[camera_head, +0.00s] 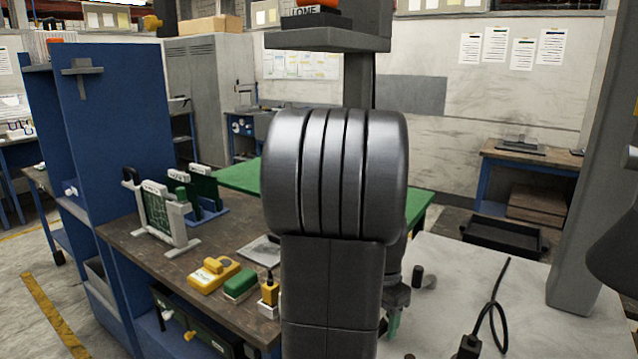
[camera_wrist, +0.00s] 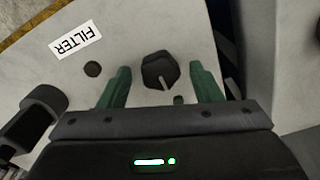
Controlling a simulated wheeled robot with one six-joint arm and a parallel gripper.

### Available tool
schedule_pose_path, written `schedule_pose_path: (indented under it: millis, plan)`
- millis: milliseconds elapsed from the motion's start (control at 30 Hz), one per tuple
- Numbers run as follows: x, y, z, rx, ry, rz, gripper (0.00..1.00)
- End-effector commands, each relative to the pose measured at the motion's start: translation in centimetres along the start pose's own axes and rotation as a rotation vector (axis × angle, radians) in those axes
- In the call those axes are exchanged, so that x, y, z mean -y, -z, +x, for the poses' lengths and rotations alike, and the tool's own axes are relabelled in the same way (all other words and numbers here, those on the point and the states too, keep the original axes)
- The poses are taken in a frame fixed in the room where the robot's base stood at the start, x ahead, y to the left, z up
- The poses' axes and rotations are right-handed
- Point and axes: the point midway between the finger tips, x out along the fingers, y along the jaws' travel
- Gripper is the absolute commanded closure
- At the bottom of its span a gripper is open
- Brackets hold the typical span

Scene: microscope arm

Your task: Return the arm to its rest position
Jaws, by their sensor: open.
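My gripper (camera_wrist: 161,78) is open in the wrist view, with its two green fingers spread apart. A dark faceted knob (camera_wrist: 160,70) with a light pointer lies between the fingertips in the picture; I cannot tell how far below them it is. No grip on it shows. In the head view my grey arm fills the middle and is folded upright, and one green finger of my gripper (camera_head: 393,322) shows low behind it, over the pale worktop. The rest of the gripper is hidden by the arm.
A FILTER label (camera_wrist: 75,40) and a small dark button (camera_wrist: 93,69) are beside the knob. The pale worktop (camera_head: 450,265) carries a black cable (camera_head: 492,312). A wooden bench (camera_head: 140,235) with yellow and green devices is left. A grey post (camera_head: 597,180) stands right.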

Motion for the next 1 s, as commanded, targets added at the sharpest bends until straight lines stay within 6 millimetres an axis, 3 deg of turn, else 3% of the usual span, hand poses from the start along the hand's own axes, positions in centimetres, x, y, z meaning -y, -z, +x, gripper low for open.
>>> schedule_pose_path:
  millis: [533,1000]
  plan:
    - [0.01,0.01,0.06,0.0,0.0,0.398,0.41]
    - [0.0,0.0,-0.01,0.0,0.0,0.469,0.41]
